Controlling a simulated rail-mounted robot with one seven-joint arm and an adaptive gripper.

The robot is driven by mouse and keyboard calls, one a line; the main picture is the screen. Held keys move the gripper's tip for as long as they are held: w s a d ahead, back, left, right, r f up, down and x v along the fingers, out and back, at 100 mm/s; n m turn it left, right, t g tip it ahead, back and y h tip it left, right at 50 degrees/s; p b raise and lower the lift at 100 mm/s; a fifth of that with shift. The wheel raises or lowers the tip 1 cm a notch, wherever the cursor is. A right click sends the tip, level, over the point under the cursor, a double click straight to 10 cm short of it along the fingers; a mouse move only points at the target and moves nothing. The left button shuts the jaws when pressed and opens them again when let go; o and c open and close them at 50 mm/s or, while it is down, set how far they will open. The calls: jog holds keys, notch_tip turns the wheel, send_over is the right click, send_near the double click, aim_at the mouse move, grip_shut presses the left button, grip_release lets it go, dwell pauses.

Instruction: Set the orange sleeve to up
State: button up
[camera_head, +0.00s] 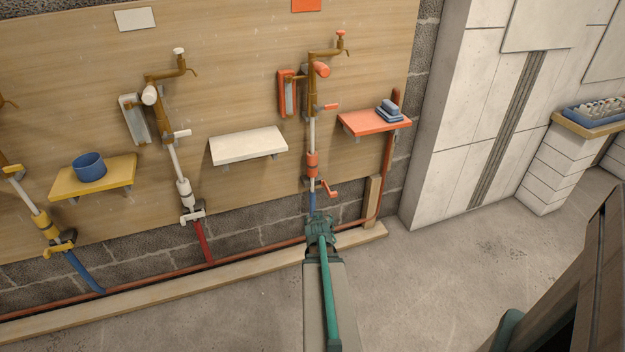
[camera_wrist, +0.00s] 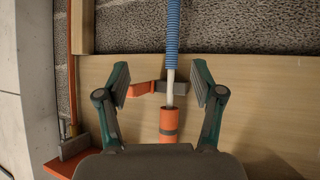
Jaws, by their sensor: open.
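The orange sleeve (camera_head: 312,165) sits on the white vertical pipe of the right-hand station, above an orange-handled clamp (camera_head: 325,188). In the wrist view, which looks upside down, the sleeve (camera_wrist: 169,122) shows a grey band and lies close to the palm. My gripper (camera_head: 319,218) is low in front of this pipe, below the sleeve. In the wrist view my gripper (camera_wrist: 162,76) is open and empty, with one finger on each side of the pipe line. The clamp (camera_wrist: 148,88) shows between the fingers. I cannot tell the depth gap to the pipe.
An orange shelf (camera_head: 375,122) with blue items is right of the pipe. A white shelf (camera_head: 248,146) and a white-sleeved pipe (camera_head: 184,190) are to the left. A blue hose (camera_wrist: 172,40) joins the pipe below the clamp. A timber kerb (camera_head: 130,297) runs along the floor.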

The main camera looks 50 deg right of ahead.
jog(key=w+d+r+t+h, duration=0.1)
jog(key=d+r+t+h, duration=0.1)
jog(key=d+r, duration=0.25)
jog(key=t+h, duration=0.2)
jog(key=t, duration=0.2)
send_near(313, 164)
jog(key=b+x, duration=0.1)
jog(key=x, duration=1)
jog(key=shift+w+d+b, duration=0.2)
jog(key=shift+w+b, duration=0.05)
jog(key=shift+b, duration=0.05)
jog(key=shift+c, duration=0.3)
grip_shut()
